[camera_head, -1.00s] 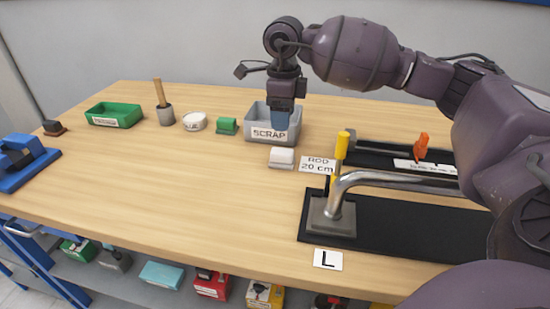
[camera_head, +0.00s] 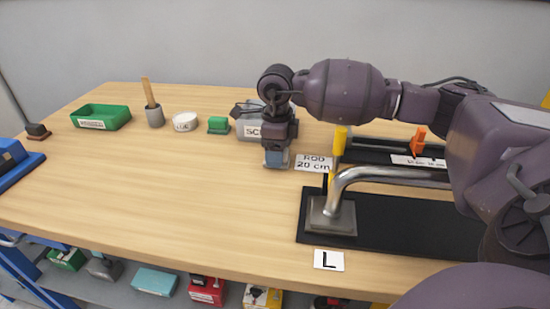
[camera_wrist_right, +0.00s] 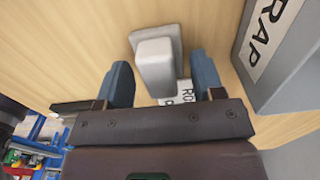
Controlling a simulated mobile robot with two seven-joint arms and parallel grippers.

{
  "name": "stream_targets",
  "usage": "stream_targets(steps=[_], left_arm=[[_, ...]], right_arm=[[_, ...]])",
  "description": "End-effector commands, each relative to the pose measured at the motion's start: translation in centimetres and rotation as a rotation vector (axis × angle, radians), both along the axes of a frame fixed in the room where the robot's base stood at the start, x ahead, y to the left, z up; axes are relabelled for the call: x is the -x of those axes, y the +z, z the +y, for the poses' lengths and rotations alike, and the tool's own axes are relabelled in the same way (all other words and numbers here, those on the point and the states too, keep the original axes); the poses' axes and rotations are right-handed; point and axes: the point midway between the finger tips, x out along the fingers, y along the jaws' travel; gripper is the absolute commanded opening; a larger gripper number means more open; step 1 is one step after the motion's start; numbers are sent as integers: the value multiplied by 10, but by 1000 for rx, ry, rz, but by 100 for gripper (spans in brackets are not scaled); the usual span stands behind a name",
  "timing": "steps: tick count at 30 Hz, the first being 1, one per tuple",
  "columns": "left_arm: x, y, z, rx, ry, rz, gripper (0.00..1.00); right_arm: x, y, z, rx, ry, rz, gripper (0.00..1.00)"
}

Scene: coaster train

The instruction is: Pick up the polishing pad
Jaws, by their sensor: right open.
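A pale grey-white block with a raised grip and a wider base, which looks like the polishing pad (camera_wrist_right: 157,65), rests on the table in the right wrist view. My right gripper (camera_head: 277,160) is over it in front of the scrap bin, pointing down. In the wrist view the two blue fingers of the right gripper (camera_wrist_right: 163,82) stand apart on either side of the pad's grip, with gaps showing. In the head view the gripper mostly hides the pad. My left gripper is not in view.
The grey scrap bin (camera_head: 249,131) stands close behind the gripper. A green block (camera_head: 218,125), white dish (camera_head: 185,121), grey cup (camera_head: 155,117) and green tray (camera_head: 101,117) line the back. A label card (camera_head: 314,163) and bent metal tube (camera_head: 390,173) lie right. The front-left table is clear.

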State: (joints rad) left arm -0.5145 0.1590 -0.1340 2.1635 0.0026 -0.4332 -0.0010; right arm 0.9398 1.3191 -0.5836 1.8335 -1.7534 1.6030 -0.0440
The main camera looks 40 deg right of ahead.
Motion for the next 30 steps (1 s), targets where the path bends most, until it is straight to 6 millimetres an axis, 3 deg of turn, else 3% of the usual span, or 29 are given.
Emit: stream_targets(steps=[7,18,26,30], left_arm=[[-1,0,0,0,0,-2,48],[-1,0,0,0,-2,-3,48],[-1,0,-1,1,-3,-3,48],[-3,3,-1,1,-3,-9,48]], right_arm=[[0,-2,0,0,0,-3,62],[0,-2,0,-1,0,-2,8],[0,0,0,0,0,-3,7],[-1,12,0,0,0,-6,7]])
